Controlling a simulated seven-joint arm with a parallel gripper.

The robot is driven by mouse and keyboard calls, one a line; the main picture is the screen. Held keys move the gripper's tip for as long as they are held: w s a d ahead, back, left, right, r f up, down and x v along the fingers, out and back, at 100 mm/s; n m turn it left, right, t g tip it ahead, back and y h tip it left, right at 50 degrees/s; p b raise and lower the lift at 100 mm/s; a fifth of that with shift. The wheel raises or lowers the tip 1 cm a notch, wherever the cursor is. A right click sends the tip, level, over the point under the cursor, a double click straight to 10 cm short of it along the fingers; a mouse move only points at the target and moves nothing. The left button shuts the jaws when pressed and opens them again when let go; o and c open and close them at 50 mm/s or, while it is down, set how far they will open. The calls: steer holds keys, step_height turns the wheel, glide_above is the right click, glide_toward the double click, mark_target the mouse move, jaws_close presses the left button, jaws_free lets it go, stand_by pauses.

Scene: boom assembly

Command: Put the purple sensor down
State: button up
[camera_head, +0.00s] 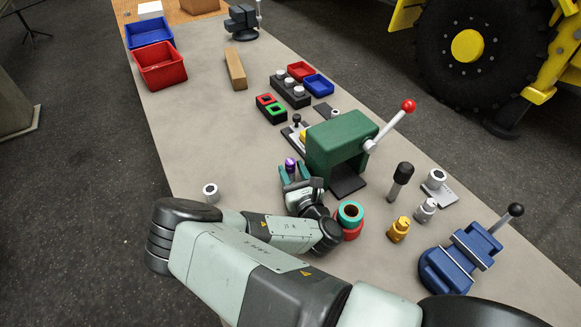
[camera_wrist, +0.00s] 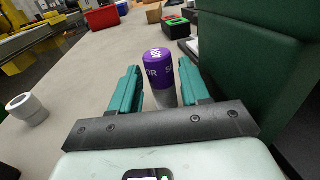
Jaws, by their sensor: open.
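The purple sensor (camera_wrist: 158,66) stands upright on the grey bench, with a purple upper part, white lettering and a grey lower part. It also shows in the head view (camera_head: 290,164), where it is small. My gripper (camera_wrist: 160,90) has its two teal fingers apart, one on each side of the sensor. Gaps show between the sensor and both fingers in the wrist view. The sensor's foot is partly hidden by the gripper body. My gripper also shows in the head view (camera_head: 294,172), beside the green press.
The green press (camera_head: 338,142) with a red-knobbed lever stands close to the right of my gripper. A white ring (camera_head: 211,192) stands on the left. Green and red rolls (camera_head: 350,214) lie near my wrist.

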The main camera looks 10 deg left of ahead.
mark_target(292, 169)
steer(key=v, duration=0.3)
steer(key=shift+s+r, duration=0.15)
steer(key=shift+r, duration=0.25)
step_height(292, 169, up, 6)
steer(key=shift+r, duration=0.15)
steer(key=shift+c, duration=0.2)
steer(key=shift+a+f+m+h, duration=0.3)
steer(key=shift+a+m+h, duration=0.15)
steer(key=shift+m+h, duration=0.3)
steer(key=s+f+m+h, duration=0.1)
steer(key=s+g+h, duration=0.1)
steer(key=h, duration=0.1)
steer(key=s+a+f+m+h, duration=0.1)
steer(key=h, duration=0.1)
steer(key=shift+f+m, duration=0.3)
steer(key=shift+m, duration=0.05)
steer(key=shift+s+d+f+g+h, duration=0.1)
steer(key=shift+s+f+g+h, duration=0.1)
steer(key=shift+g+h, duration=0.15)
steer(key=x, duration=1)
steer(key=shift+w+d+f, duration=0.2)
steer(key=shift+w+f, duration=0.05)
steer(key=shift+f, duration=0.05)
jaws_close()
